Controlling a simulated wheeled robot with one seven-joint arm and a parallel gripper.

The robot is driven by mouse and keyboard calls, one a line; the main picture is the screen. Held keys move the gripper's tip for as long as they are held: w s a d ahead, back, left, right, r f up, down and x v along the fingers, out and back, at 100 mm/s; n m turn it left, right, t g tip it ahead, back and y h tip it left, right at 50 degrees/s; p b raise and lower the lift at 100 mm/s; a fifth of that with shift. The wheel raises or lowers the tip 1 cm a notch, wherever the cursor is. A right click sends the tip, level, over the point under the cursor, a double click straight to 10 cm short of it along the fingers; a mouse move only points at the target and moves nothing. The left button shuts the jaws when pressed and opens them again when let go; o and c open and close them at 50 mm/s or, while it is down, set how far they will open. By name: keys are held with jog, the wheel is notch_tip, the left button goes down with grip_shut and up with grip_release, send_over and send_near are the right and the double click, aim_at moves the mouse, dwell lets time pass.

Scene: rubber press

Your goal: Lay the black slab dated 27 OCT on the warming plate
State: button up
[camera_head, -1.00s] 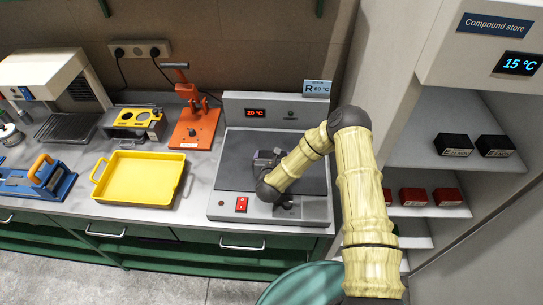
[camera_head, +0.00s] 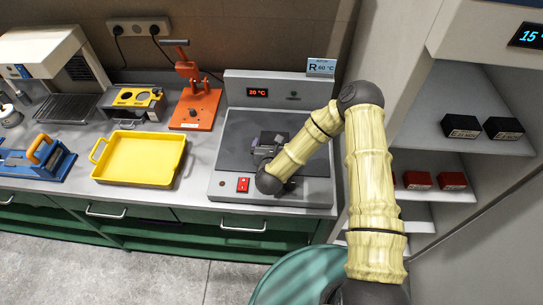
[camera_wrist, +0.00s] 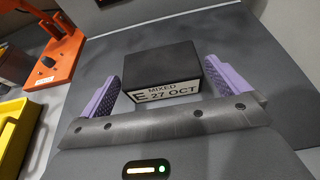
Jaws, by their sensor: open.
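The black slab (camera_wrist: 160,68) has a white label reading "E MIXED 27 OCT" in the wrist view. It lies flat on the dark top of the warming plate (camera_wrist: 275,110). My gripper (camera_wrist: 163,82) is open, with one purple finger on each side of the slab; a gap shows at least at the left finger. In the head view the warming plate (camera_head: 315,160) is a grey unit with a red switch and a display reading 20 °C. My gripper (camera_head: 264,151) is low over its middle, and my arm and gripper largely hide the slab there.
A yellow tray (camera_head: 140,158) and an orange press (camera_head: 195,108) stand left of the plate. At right, the compound store shelves hold black slabs (camera_head: 461,128) above and red slabs (camera_head: 417,180) below. A green bin (camera_head: 300,275) stands in front of the bench.

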jog(key=b+v, duration=0.2)
jog(key=v, duration=0.4)
jog(key=shift+s+r, duration=0.2)
dwell(0.4)
